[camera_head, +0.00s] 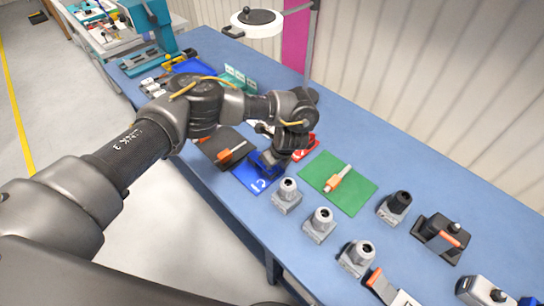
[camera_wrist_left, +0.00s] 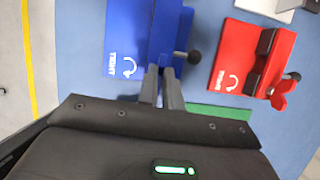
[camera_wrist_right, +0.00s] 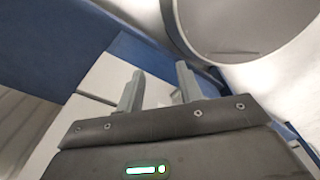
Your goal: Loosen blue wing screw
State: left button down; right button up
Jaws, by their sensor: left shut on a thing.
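The blue clamp fixture (camera_wrist_left: 130,42) lies on the table with a white turning arrow and lettering on its plate; it also shows in the head view (camera_head: 246,179). My left gripper (camera_wrist_left: 162,76) reaches down to its near edge. The fingers are close together, shut on the blue wing screw, which they mostly hide; only a bit of blue (camera_wrist_left: 166,62) shows at the tips. My right gripper (camera_wrist_right: 160,88) is open and empty, away from the fixture.
A red fixture with a red wing screw (camera_wrist_left: 280,92) stands right of the blue one. A green mat (camera_head: 349,198) with an orange-and-white tool lies nearby. Several grey connector blocks (camera_head: 319,221) stand along the front edge. A round lamp (camera_head: 257,22) hangs at the back.

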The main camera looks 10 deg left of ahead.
pick_arm(q)
jog(key=shift+n, duration=0.3)
dwell(0.4)
jog(key=c, duration=1.6)
grip_release()
jog(key=shift+o, duration=0.2)
jog(key=v, duration=1)
jog(key=shift+r, duration=0.4)
jog(key=shift+d, duration=0.25)
